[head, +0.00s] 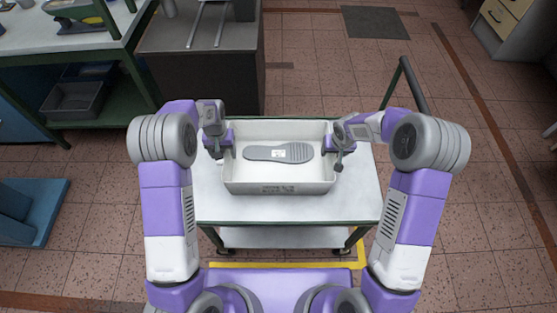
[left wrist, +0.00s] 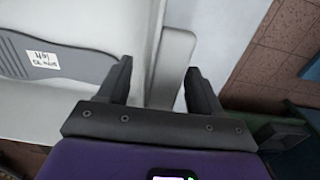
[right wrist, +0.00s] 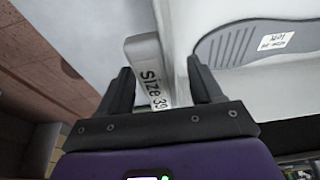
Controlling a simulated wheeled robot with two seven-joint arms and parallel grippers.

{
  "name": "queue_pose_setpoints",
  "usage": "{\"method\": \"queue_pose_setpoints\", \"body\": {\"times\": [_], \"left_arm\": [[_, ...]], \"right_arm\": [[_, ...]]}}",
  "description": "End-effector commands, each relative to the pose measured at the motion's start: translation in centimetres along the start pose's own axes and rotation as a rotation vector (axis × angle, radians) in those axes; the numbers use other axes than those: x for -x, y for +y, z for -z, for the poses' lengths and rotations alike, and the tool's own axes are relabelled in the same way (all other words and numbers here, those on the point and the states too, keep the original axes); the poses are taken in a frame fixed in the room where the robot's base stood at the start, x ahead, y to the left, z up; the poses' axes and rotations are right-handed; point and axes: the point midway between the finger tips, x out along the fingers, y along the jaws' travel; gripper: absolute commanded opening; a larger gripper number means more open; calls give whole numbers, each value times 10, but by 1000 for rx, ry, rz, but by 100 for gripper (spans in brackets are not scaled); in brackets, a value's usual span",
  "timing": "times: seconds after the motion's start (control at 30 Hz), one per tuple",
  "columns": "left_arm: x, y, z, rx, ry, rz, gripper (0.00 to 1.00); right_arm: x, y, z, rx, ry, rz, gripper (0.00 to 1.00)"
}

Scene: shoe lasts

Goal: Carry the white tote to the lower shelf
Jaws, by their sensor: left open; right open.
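The white tote (head: 255,188) stands on the white top (head: 355,205) of a cart. A grey shoe-sole shape (head: 263,153) with a white label lies in it. My left gripper (head: 222,150) is at the tote's left end; in the left wrist view its open fingers (left wrist: 160,85) straddle a pale tab on the tote's rim. My right gripper (head: 339,152) is at the right end; in the right wrist view its open fingers (right wrist: 162,90) straddle a tab marked "size 39" (right wrist: 152,78). The cart's lower shelf (head: 285,238) shows bare at its front edge; the rest is hidden under the top.
A dark cabinet (head: 200,80) stands behind the cart at the left. A green-framed bench (head: 60,45) with a grey bin (head: 73,100) below is at the far left. A blue platform (head: 40,215) lies at left. The tiled floor (head: 480,220) at right is mostly clear.

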Motion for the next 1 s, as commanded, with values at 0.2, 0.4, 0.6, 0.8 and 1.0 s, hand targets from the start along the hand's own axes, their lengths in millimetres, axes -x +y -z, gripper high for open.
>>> {"method": "queue_pose_setpoints", "body": {"times": [0.2, 0.4, 0.6, 0.8, 1.0], "left_arm": [[0, 0, 0, 0, 0, 0, 59], [0, 0, 0, 0, 0, 0, 28], [0, 0, 0, -1, 1, -1, 0], [1, 1, 0, -1, 1, -1, 0], [3, 2, 1, -2, 2, -2, 0]], "right_arm": [[0, 0, 0, 0, 1, 0, 59], [0, 0, 0, 0, 1, 0, 28], [1, -1, 0, 1, 1, 1, 0], [1, -1, 0, 1, 1, 2, 0], [3, -2, 2, 2, 3, 3, 0]]}}
